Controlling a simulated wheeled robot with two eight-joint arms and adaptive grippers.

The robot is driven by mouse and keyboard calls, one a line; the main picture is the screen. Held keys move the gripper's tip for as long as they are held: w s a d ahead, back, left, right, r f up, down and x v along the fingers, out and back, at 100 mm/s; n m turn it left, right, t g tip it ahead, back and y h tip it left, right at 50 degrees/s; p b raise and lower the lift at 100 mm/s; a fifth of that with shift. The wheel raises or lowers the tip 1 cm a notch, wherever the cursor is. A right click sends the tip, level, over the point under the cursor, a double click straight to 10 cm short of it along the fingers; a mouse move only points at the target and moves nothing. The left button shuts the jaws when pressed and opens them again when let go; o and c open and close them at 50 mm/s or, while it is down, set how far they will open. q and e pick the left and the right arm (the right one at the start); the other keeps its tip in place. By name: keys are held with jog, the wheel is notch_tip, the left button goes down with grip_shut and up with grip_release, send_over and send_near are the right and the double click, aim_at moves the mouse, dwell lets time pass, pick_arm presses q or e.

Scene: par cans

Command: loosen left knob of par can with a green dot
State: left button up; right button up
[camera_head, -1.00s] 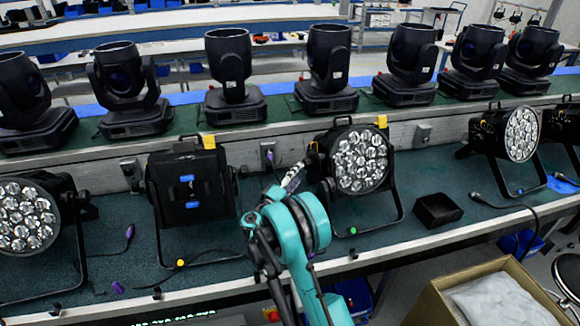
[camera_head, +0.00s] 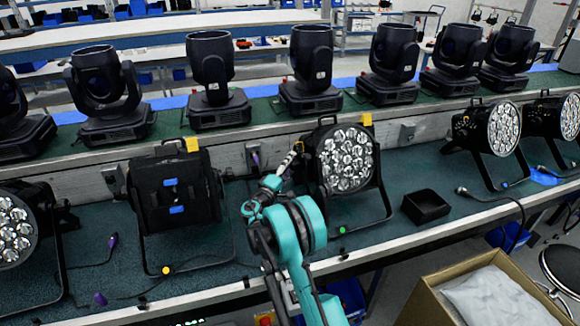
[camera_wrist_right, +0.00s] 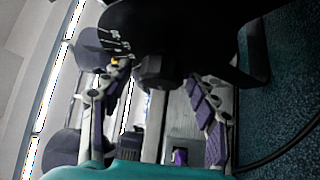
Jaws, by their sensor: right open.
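The par can (camera_head: 346,160) with a green dot (camera_head: 343,229) stands on the bench, its round lens cluster facing front in the head view. My right gripper (camera_head: 291,158) is at its left side. In the right wrist view, my right gripper (camera_wrist_right: 158,92) is open, with one finger on each side of a dark knob (camera_wrist_right: 155,70) on the black par can body (camera_wrist_right: 190,22). Whether the fingers touch the knob I cannot tell. In the head view the knob is too small and covered to make out. My left gripper is not in view.
A par can (camera_head: 176,190) with a yellow dot (camera_head: 166,270) stands to the left. A small black open box (camera_head: 425,206) is to the right on the green bench. Several moving-head lights line the shelf behind. A cardboard box (camera_head: 480,290) is at the front right.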

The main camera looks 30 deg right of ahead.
jog(key=c, duration=1.2)
jog(key=n+y+p, duration=0.1)
jog(key=n+g+y+p, duration=0.1)
jog(key=shift+r+n+p, duration=0.2)
jog(key=shift+n+p, duration=0.1)
jog(key=shift+p, duration=0.1)
jog(key=n+g+y+p, duration=0.2)
jog(key=p, duration=0.1)
jog(key=shift+n, duration=0.4)
jog(key=n+g+y+p, duration=0.1)
jog(key=n+g+p, duration=0.1)
jog(key=g, duration=0.1)
jog(key=shift+f+y, duration=0.15)
jog(key=shift+y, duration=0.25)
jog(key=shift+f+n+g+y+p, duration=0.1)
jog(key=shift+n+g+y+p, duration=0.3)
jog(key=shift+n+g+p, duration=0.8)
jog(key=shift+s+g, duration=0.1)
jog(key=shift+g, duration=0.2)
